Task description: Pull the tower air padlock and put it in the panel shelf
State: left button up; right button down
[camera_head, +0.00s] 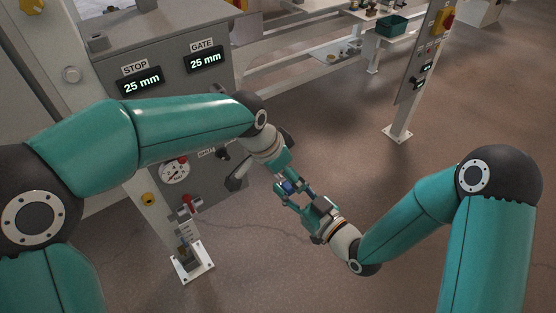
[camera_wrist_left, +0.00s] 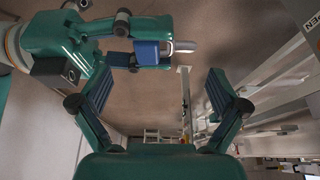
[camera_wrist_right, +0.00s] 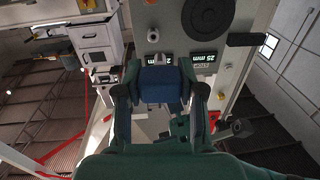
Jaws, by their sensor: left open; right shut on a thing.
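The padlock has a blue body and a pale shackle; in the left wrist view the padlock (camera_wrist_left: 147,53) sits between the fingers of my right gripper (camera_wrist_left: 137,57). In the head view my right gripper (camera_head: 293,190) is in the middle, in front of the grey panel, with a little blue showing between its fingers. The right wrist view shows the padlock (camera_wrist_right: 160,84) held across the fingers. My left gripper (camera_wrist_left: 158,95) is open and empty, its fingers spread, close to the right gripper. I cannot make out the panel shelf for certain.
The grey panel (camera_head: 225,85) carries STOP and GATE displays, a gauge (camera_head: 174,170) and a red handle (camera_head: 189,204). A post (camera_head: 398,132) with a control panel stands at right. A bench with a green bin (camera_head: 392,26) is behind. Open floor lies between.

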pick_arm(q)
jog(key=shift+x, duration=1.55)
jog(key=c, duration=1.3)
jog(key=o, duration=1.3)
jog(key=shift+s, duration=0.1)
jog(key=shift+r, duration=0.15)
